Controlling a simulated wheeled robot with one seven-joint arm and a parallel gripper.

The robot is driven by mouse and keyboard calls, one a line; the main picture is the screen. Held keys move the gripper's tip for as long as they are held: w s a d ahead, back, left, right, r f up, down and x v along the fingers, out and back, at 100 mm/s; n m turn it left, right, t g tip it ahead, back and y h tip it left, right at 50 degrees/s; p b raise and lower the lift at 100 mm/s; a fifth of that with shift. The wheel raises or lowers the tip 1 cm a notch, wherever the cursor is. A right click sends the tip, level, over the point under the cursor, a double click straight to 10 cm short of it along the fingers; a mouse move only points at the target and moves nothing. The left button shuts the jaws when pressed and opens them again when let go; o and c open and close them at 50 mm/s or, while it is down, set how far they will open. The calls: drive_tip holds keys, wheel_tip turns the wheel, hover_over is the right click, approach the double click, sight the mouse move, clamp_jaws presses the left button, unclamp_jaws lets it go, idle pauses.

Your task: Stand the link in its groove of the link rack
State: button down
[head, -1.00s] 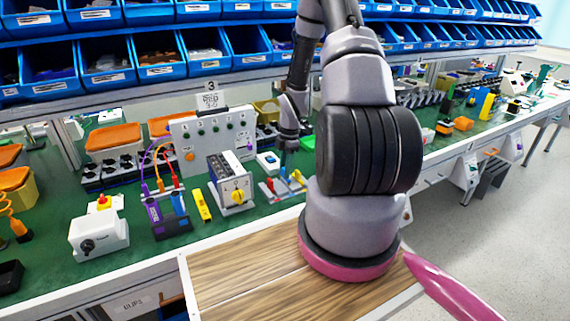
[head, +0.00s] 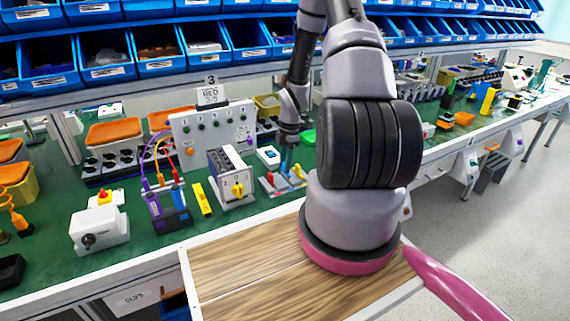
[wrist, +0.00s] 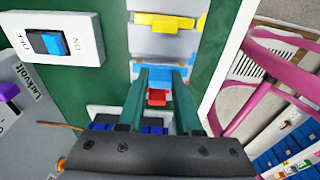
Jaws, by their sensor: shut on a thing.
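The link rack (head: 280,190) is a small pale grey block on the green bench, right of the yellow-knob box. It bears a red link (head: 270,184) at its left and a yellow link (head: 299,172) at its right. My gripper (head: 286,166) points down over the rack's middle. In the wrist view my gripper (wrist: 161,78) has its two green fingers at a light-blue link (wrist: 160,72), shut on it. The yellow link (wrist: 165,21) lies beyond, and red (wrist: 157,97) shows between the fingers. The link's lower edge is hidden, so I cannot tell whether it sits in the groove.
A white switch box (head: 268,156) stands just behind the rack. The box with the yellow knob (head: 236,188) is close at its left. The bench's front edge is close in front. A wooden top (head: 245,275) is nearer me.

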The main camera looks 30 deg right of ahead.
drive_tip(key=shift+f, duration=0.2)
drive_tip(key=shift+f, duration=1)
drive_tip(key=c, duration=0.5)
unclamp_jaws()
drive_tip(key=r, duration=0.3)
drive_tip(key=d+r, duration=0.1)
drive_tip(key=r, duration=0.6)
drive_tip(key=shift+d+r, duration=0.2)
drive_tip(key=shift+r, duration=0.1)
